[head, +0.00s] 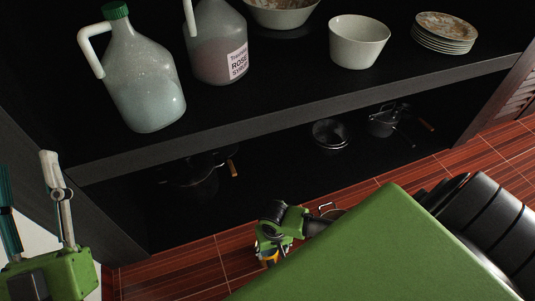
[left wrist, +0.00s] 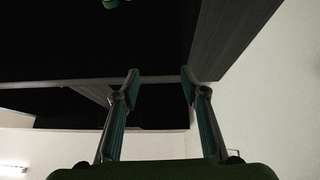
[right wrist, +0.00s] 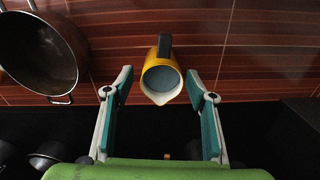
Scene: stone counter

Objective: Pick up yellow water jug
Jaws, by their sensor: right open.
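The yellow water jug (right wrist: 161,78) shows in the right wrist view above the reddish tiled floor, its open mouth with a blue-grey inside facing the camera and its dark handle pointing up. My right gripper (right wrist: 160,92) is open and empty; the jug appears just beyond and between its fingertips, with no visible contact. In the head view the right gripper (head: 268,247) is low in the middle, with a small yellow patch by it and much of the jug hidden. My left gripper (head: 35,205) is open and empty at the left edge, also seen in the left wrist view (left wrist: 160,75).
A large pan (right wrist: 38,55) lies left of the jug. The dark shelf (head: 300,108) holds two big jugs (head: 142,95) (head: 217,45), a white bowl (head: 358,43) and stacked plates (head: 444,35). Pots (head: 385,122) stand on the level below.

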